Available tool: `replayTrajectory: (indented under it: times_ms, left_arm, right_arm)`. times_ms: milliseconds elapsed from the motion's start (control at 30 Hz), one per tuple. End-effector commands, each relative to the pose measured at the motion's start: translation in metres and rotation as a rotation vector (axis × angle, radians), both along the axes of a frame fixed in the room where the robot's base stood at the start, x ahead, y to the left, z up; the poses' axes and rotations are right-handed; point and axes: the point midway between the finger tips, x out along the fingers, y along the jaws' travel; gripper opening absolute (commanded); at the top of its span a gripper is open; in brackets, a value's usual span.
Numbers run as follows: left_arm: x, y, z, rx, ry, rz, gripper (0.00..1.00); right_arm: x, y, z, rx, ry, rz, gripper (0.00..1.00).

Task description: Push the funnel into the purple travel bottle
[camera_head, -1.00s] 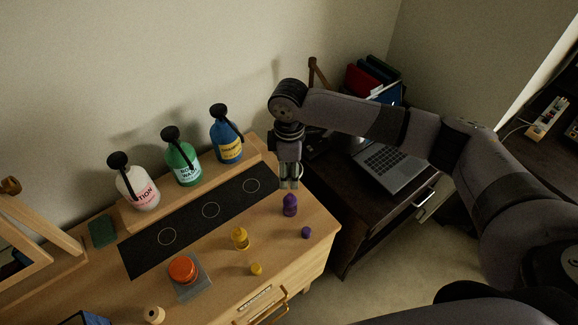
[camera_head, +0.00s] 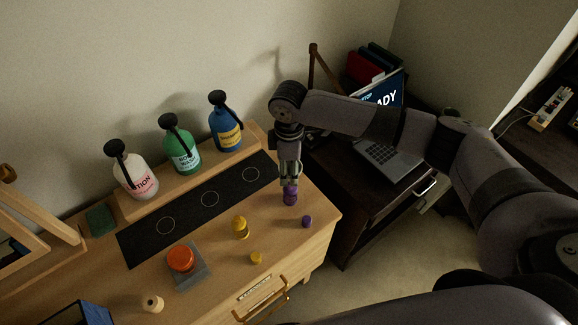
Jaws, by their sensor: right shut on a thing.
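The purple travel bottle (camera_head: 290,198) stands upright and uncapped near the right end of the wooden dresser top. My right gripper (camera_head: 290,180) points down directly over it, with its fingertips at the bottle's mouth. The gripper is shut on the funnel, which is small and mostly hidden between the fingers. I cannot tell how deep the funnel's stem sits in the bottle's neck. A small purple cap (camera_head: 307,221) lies to the right of the bottle. My left gripper is not in view.
A yellow bottle (camera_head: 240,228) and yellow cap (camera_head: 256,258) stand to the left. Lotion (camera_head: 136,178), green (camera_head: 183,152) and blue (camera_head: 226,130) pump bottles stand on a raised shelf behind the black mat (camera_head: 187,222).

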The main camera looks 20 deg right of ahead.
Motion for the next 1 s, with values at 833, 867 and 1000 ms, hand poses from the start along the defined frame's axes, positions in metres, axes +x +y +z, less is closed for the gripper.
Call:
replayTrajectory:
  times_ms: [833,867,1000]
  left_arm:
    - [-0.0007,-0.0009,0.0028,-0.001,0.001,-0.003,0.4]
    - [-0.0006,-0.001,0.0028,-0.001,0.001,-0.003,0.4]
    - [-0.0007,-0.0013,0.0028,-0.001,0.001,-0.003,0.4]
  right_arm:
    - [-0.0001,-0.0001,-0.0086,0.0,0.0,-0.001,0.36]
    - [-0.0001,-0.0001,-0.0086,0.0,0.0,0.0,0.36]
    - [-0.0001,-0.0001,-0.0085,0.0,0.0,0.0,0.36]
